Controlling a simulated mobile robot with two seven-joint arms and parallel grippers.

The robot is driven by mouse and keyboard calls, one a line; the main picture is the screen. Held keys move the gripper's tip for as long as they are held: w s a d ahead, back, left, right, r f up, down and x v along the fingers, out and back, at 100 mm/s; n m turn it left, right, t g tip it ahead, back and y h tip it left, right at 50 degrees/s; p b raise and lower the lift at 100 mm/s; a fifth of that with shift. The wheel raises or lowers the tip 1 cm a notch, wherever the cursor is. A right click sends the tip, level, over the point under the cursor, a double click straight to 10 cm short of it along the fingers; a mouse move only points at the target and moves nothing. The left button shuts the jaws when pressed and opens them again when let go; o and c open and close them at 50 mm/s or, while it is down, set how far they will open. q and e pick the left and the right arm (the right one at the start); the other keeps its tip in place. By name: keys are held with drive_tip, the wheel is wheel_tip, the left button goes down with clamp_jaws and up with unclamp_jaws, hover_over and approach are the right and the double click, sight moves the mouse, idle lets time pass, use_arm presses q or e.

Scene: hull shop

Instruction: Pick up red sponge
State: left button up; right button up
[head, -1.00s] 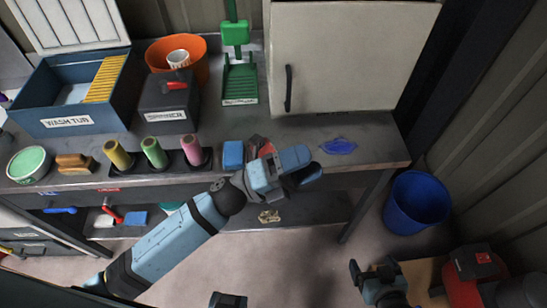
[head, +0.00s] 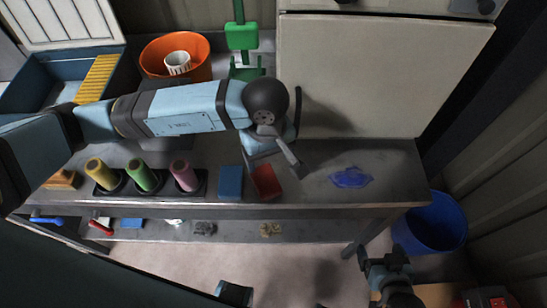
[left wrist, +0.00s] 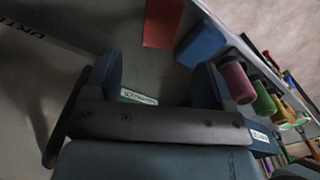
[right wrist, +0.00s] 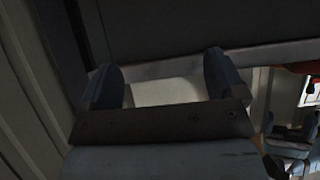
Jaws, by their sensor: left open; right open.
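The red sponge (head: 267,181) lies near the front edge of the workbench, just right of a blue sponge (head: 231,182). In the left wrist view the red sponge (left wrist: 162,24) shows at the top, beyond and between the fingers, with the blue sponge (left wrist: 201,44) beside it. My left gripper (head: 274,158) is open and empty, just behind the red sponge and apparently above the bench. The exact height gap is hard to tell. My right gripper (head: 386,258) is open and empty, low in front of the bench at the right.
Yellow, green and pink rolls (head: 183,175) stand left of the sponges. A crumpled blue cloth (head: 351,177) lies to the right. A pale cabinet (head: 385,75) stands behind on the bench (head: 400,165). A blue bucket (head: 432,225) stands on the floor at right.

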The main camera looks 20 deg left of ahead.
use_arm(q)
drive_tip(key=b, duration=0.3)
hover_over(266, 179)
drive_tip(key=f, duration=0.7)
drive_tip(key=shift+s+d+f, duration=0.1)
drive_tip(key=shift+s+d, duration=0.3)
drive_tip(key=shift+w+f, duration=0.1)
drive_tip(key=shift+f, duration=0.45)
drive_tip(key=shift+a+f+b, duration=0.15)
drive_tip(key=shift+f+b, duration=0.2)
drive_tip(key=shift+f, duration=0.1)
drive_tip(key=f, duration=0.1)
drive_tip(key=f+b, duration=0.1)
drive_tip(key=f, duration=0.2)
drive_tip(key=shift+w+a+f, duration=0.15)
drive_tip(key=shift+w+a, duration=0.1)
drive_tip(key=shift+a, duration=0.1)
drive_tip(key=c, duration=0.7)
use_arm(e)
drive_tip(key=f, duration=0.2)
drive_tip(key=s+f, duration=0.1)
drive_tip(key=f, duration=0.2)
drive_tip(key=shift+s+a+f, duration=0.1)
drive_tip(key=shift+a+f, duration=0.05)
drive_tip(key=shift+a, duration=0.05)
use_arm(q)
drive_tip(key=shift+o, duration=0.2)
